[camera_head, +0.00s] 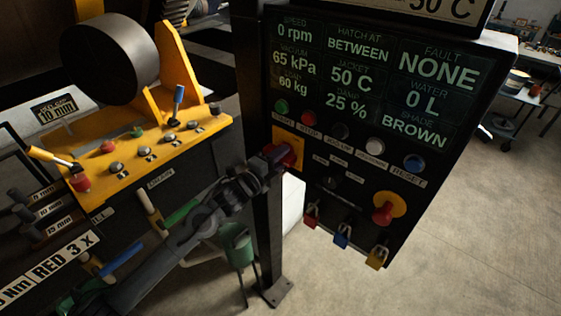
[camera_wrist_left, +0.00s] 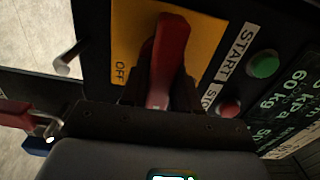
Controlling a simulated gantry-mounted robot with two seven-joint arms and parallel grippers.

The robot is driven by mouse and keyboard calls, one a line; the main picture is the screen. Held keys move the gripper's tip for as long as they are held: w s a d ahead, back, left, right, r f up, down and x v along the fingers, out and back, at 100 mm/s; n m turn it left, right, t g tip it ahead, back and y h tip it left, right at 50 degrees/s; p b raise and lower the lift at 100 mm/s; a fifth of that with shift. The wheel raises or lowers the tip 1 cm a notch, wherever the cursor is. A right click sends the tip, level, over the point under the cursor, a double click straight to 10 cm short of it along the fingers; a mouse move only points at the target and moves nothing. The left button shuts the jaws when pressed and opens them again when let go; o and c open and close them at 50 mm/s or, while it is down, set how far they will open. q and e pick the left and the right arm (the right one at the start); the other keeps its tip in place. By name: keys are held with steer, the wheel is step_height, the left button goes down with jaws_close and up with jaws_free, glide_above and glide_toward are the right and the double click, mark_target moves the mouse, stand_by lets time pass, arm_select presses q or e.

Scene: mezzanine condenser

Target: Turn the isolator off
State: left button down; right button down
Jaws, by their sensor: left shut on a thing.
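The isolator is a red rotary handle (camera_wrist_left: 170,50) on a yellow plate (camera_wrist_left: 205,38) at the left edge of the black control panel. In the head view the yellow plate (camera_head: 289,137) shows, with the red handle partly hidden by my gripper. My left gripper (camera_head: 274,157) reaches it from the lower left and is shut on the handle. In the left wrist view the handle runs up between the dark fingers (camera_wrist_left: 160,98), its lower part hidden. An OFF label (camera_wrist_left: 120,72) is on the plate's left side. My right gripper is out of view.
A red mushroom button on a yellow disc (camera_head: 385,212) and hanging padlocks (camera_head: 342,240) are lower on the panel. A yellow lever console (camera_head: 150,150) stands left.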

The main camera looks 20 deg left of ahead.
arm_select(q)
steer(key=m+b, duration=0.1)
steer(key=m, duration=0.1)
steer(key=m+b, duration=0.2)
steer(key=shift+f+m, duration=0.3)
steer(key=shift+f, duration=0.1)
steer(key=shift+a+m+b, duration=0.1)
steer(key=shift+m+b, duration=2.05)
steer(key=shift+m, duration=0.25)
steer(key=c, duration=0.9)
jaws_free()
steer(key=shift+b+v, duration=0.5)
steer(key=shift+v, duration=4.85)
